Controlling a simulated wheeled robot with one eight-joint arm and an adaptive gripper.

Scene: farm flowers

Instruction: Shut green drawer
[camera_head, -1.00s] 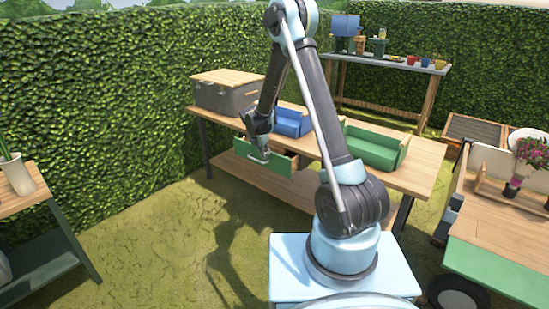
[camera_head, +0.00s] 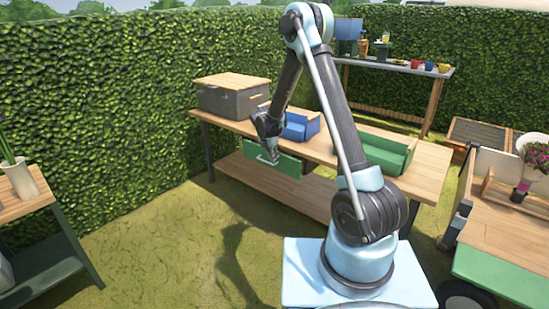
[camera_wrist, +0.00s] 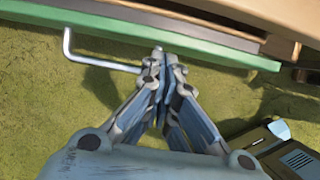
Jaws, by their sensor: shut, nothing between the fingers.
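The green drawer (camera_head: 275,160) hangs under the wooden table's top, with a pale bar handle on its front. In the wrist view its green front edge (camera_wrist: 190,45) crosses the top, with a narrow strip between it and the wooden tabletop. The metal handle (camera_wrist: 100,63) sticks out left of my fingers. My gripper (camera_wrist: 160,55) is shut and empty, its fingertips at the drawer front just right of the handle; I cannot tell whether they touch. In the head view my gripper (camera_head: 269,148) covers part of the drawer front.
The wooden table (camera_head: 425,165) carries a grey box (camera_head: 225,98), a blue bin (camera_head: 300,127) and a green bin (camera_head: 385,150). A wheeled cart (camera_head: 500,245) stands at the right. A plant stand (camera_head: 45,205) is at the left. Grass in front is open.

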